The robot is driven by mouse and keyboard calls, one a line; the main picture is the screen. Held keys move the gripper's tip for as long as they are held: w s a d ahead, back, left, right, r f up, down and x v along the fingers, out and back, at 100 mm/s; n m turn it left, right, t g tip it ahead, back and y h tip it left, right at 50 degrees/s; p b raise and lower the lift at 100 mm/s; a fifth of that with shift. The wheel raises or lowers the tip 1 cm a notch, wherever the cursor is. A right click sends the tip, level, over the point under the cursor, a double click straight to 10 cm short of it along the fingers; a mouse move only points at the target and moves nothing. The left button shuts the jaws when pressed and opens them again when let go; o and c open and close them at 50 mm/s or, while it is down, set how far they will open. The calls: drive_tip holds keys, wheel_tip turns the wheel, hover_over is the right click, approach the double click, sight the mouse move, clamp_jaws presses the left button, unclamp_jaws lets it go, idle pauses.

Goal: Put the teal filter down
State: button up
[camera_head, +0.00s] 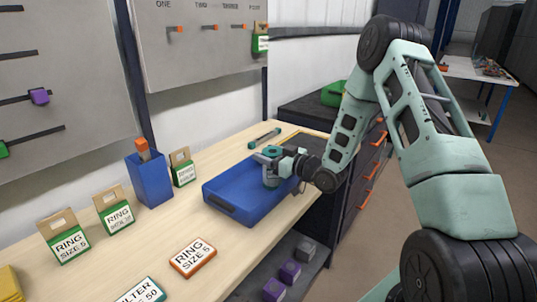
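The tray stands on a wooden bench (150,242). A blue bin (149,181), labelled boxes such as the orange-edged Ring Size 5 box (192,257), and a slim teal-and-grey item (264,138) surround it. A pegboard with hooks (200,60) rises behind.

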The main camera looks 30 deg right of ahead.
drive_tip(key=o, duration=0.3)
drive_tip(key=shift+r, duration=0.2)
drive_tip(key=b+v, duration=0.2)
drive_tip(key=v, duration=1)
drive_tip(key=shift+b, duration=0.35)
